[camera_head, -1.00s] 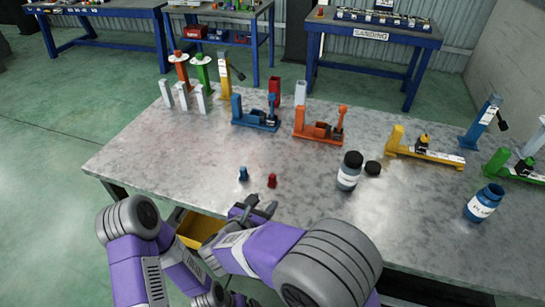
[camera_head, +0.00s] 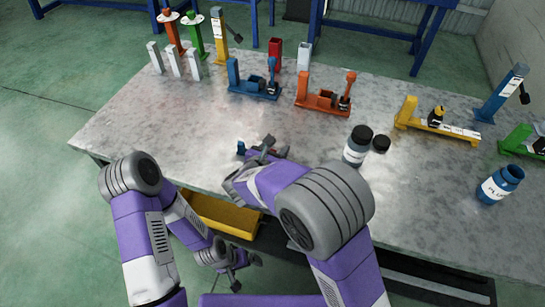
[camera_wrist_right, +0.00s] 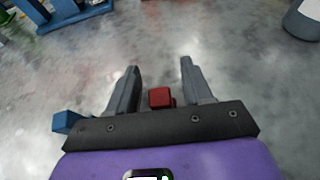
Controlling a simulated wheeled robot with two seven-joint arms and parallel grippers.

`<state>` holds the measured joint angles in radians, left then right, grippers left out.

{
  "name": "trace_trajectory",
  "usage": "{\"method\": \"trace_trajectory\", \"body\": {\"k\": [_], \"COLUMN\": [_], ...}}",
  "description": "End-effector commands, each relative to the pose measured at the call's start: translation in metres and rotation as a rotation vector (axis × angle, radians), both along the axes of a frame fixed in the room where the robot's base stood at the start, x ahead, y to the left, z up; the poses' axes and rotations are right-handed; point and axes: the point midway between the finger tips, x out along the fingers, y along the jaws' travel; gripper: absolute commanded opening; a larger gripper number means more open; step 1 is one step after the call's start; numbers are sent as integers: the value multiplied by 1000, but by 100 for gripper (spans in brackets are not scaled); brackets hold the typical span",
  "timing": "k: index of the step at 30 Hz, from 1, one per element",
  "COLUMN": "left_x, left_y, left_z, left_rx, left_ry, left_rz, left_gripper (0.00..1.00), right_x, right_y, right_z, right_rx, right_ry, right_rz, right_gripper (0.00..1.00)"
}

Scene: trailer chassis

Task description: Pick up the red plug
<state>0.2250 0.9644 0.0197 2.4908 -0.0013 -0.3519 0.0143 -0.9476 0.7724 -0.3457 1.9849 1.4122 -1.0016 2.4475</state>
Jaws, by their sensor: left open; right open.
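The red plug (camera_wrist_right: 160,97) shows in the right wrist view between the two fingers of my right gripper (camera_wrist_right: 159,68), close to the palm edge. The fingers stand apart on either side of it, with a gap visible to each. In the head view the plug is hidden by my right gripper (camera_head: 265,147), which is low over the table. My left gripper (camera_head: 240,268) is open and hangs below the front edge of the table, away from the plug.
A blue plug (camera_head: 241,147) stands just left of my right gripper; it also shows in the right wrist view (camera_wrist_right: 66,122). Blue (camera_head: 254,88) and orange (camera_head: 324,101) fixtures stand behind.

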Motion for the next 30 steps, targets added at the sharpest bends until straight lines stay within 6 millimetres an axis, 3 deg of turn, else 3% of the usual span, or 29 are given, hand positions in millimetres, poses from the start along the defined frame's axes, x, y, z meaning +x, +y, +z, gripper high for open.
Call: {"method": "trace_trajectory", "body": {"k": [5, 15, 24, 30], "left_x": [0, 0, 0, 0], "left_y": [0, 0, 0, 0], "left_z": [0, 0, 1, 12], "left_rx": [0, 0, 0, 0], "left_ry": [0, 0, 0, 0], "left_rz": [0, 0, 0, 0], "left_gripper": [99, 99, 99, 99], "right_x": [0, 0, 0, 0], "right_y": [0, 0, 0, 0], "right_z": [0, 0, 2, 32], "right_rx": [0, -1, 0, 5], "right_ry": [0, 0, 0, -2], "right_rz": [0, 0, 0, -2], "right_gripper": [50, 0, 0, 0]}}
